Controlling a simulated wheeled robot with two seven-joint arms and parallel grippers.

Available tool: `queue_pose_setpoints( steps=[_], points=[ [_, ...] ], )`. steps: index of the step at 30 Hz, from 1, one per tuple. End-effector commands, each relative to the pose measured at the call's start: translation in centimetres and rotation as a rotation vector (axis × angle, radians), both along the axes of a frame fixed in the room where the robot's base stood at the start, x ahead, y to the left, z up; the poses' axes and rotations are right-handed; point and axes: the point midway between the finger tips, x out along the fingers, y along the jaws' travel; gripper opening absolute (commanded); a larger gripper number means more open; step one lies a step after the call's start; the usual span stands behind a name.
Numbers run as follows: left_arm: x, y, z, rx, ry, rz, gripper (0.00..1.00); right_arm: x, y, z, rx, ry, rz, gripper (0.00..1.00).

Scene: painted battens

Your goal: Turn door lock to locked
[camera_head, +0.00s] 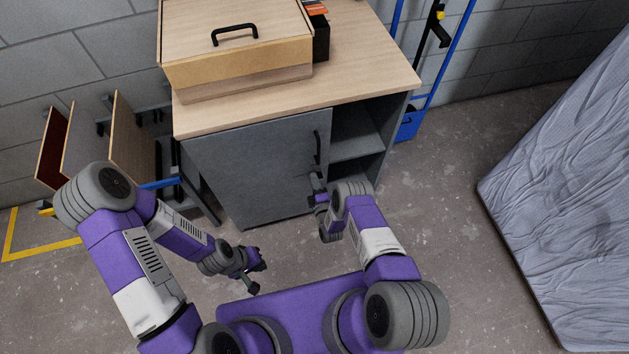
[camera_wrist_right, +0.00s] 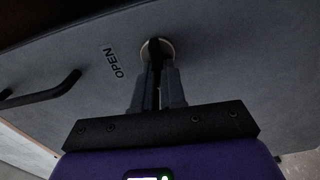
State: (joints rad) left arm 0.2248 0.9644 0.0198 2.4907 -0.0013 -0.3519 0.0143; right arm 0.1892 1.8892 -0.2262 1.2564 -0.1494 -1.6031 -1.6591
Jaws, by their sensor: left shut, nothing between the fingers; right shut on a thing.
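The door lock (camera_wrist_right: 168,48) is a pale round plate with a dark turn piece on the grey cabinet door (camera_head: 255,165). In the head view my right gripper (camera_head: 316,182) is at the door's lower right, below the door handle (camera_head: 317,148), and hides the lock. My left gripper (camera_head: 254,280) is shut and empty, low over the floor, away from the door.
A wooden box (camera_head: 240,60) with a black handle sits on the cabinet top (camera_head: 370,75). An open shelf bay (camera_head: 355,140) is right of the door. Wooden panels (camera_head: 130,140) stand at left. A grey wrapped mattress-like slab (camera_head: 570,190) is at right. Floor between is clear.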

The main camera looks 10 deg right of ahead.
Motion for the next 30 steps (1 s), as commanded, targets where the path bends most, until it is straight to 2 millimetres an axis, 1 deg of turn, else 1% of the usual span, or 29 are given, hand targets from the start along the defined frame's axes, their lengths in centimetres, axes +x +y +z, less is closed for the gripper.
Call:
queue_pose_setpoints(
  steps=[7,20,21,26,30],
  points=[
    [0.0,0.0,-0.06,0.0,0.0,0.0,0.0,0.04,-0.15,-0.04,-0.06,-0.004,-0.003,0.0],
    [0.0,0.0,-0.06,0.0,0.0,0.0,0.0,0.03,-0.23,-0.06,-0.071,-0.003,-0.005,0.0],
    [0.0,0.0,-0.06,0.0,0.0,0.0,0.0,0.03,-0.23,-0.06,-0.071,-0.003,-0.005,0.12],
    [0.0,0.0,-0.06,0.0,0.0,0.0,0.0,0.03,-0.16,-0.07,-0.069,-0.003,-0.004,0.36],
    [0.0,0.0,-0.06,0.0,0.0,0.0,0.0,0.01,-0.11,-0.09,-0.068,-0.002,-0.002,0.36]
  ],
)
